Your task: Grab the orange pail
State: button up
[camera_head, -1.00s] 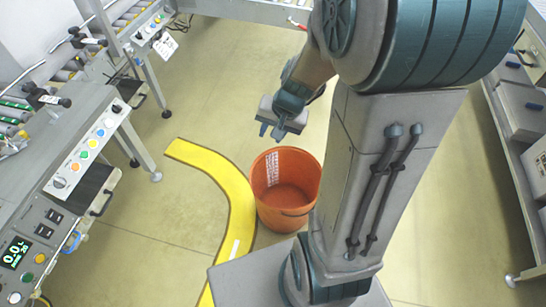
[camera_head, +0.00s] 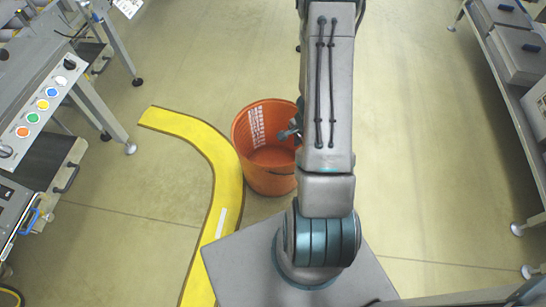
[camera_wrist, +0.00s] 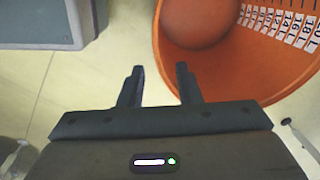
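The orange pail (camera_head: 262,165) stands upright on the floor, just left of my arm in the head view. Its right side is partly hidden behind my arm. A white scale strip shows on its inner wall. In the wrist view the pail (camera_wrist: 240,72) fills the upper right, with its rim close to the right finger. In the head view my gripper (camera_head: 291,133) is mostly hidden by my arm, with a small part showing at the pail's right rim.
A yellow curved floor stripe (camera_head: 222,165) runs left of the pail. A control bench with coloured buttons (camera_head: 40,110) stands at the left. A rack with grey boxes (camera_head: 515,50) stands at the right. The floor between pail and rack is clear.

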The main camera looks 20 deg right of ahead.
jog(key=f+b, duration=0.2)
jog(key=f, duration=0.1)
jog(key=f+b, duration=0.1)
jog(key=f, duration=0.2)
jog(key=shift+w+f+b, duration=0.2)
jog(key=shift+f+b, duration=0.05)
jog(key=shift+b, duration=0.1)
notch_tip(320, 180, down, 5)
jog(key=b, duration=0.4)
jog(key=shift+a+f+b, duration=0.1)
jog(key=shift+b, duration=0.2)
jog(key=shift+c, duration=0.3)
grip_shut()
jog(key=shift+w, duration=0.15)
dwell(0.3)
